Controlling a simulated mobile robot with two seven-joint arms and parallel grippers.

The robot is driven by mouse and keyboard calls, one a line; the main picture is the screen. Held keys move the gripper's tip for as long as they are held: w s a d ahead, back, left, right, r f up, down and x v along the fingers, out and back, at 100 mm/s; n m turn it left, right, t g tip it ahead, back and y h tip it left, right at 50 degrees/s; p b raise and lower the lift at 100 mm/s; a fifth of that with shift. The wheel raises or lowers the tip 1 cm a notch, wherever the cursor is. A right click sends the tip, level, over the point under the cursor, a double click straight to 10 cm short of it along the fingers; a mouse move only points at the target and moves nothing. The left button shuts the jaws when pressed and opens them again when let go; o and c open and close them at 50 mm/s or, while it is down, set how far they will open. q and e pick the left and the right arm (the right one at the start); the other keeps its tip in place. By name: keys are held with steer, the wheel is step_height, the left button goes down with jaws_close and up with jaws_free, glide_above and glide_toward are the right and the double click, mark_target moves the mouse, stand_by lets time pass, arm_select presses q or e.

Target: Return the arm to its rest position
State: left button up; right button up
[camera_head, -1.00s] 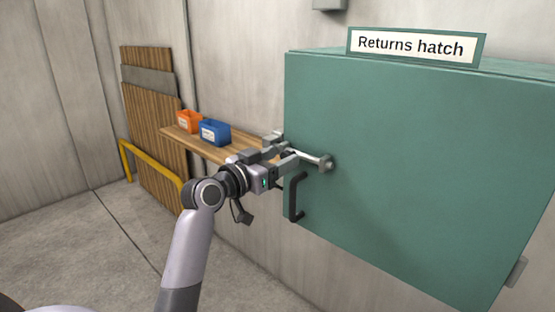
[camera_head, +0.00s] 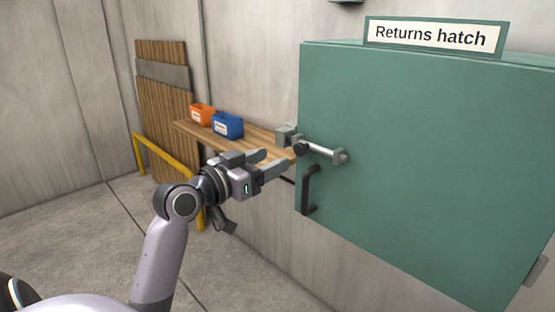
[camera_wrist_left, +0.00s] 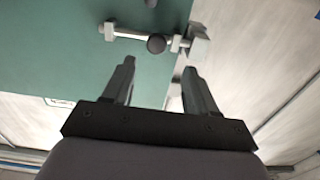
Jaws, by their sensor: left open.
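My left gripper (camera_head: 274,163) is open and empty, in front of the wall and to the left of the green returns hatch (camera_head: 430,150). In the left wrist view its two fingers (camera_wrist_left: 158,80) are spread with nothing between them. A metal bolt (camera_head: 325,152) with a dark knob lies across the hatch's left edge, just beyond the fingertips and apart from them. The bolt also shows in the left wrist view (camera_wrist_left: 135,35), ahead of the fingers. A black handle (camera_head: 309,190) is below the bolt. My right gripper is not in view.
A wooden shelf (camera_head: 262,142) on the wall behind my left gripper carries an orange bin (camera_head: 202,115) and a blue bin (camera_head: 228,125). A yellow rail (camera_head: 165,158) stands by slatted boards (camera_head: 165,100) at the left. The floor at the left is clear.

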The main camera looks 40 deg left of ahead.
arm_select(q)
steer(key=s+d+f+g, duration=0.1)
steer(key=d+f+g, duration=0.15)
steer(key=f, duration=0.75)
steer(key=s+d+f+g, duration=0.15)
steer(key=d+f, duration=0.25)
steer(key=f, duration=0.6)
steer(key=s+d+f+g, duration=0.1)
steer(key=s+d+f, duration=0.5)
steer(key=s+f, duration=0.1)
steer(key=s+d+f+m+g+h+p, duration=0.1)
steer(key=s+d+f+g, duration=0.1)
steer(key=s+d+f, duration=0.4)
step_height(320, 180, down, 4)
steer(key=shift+s+f+m+g+p, duration=0.1)
steer(key=shift+s+m+g+p, duration=0.2)
steer(key=shift+s, duration=0.8)
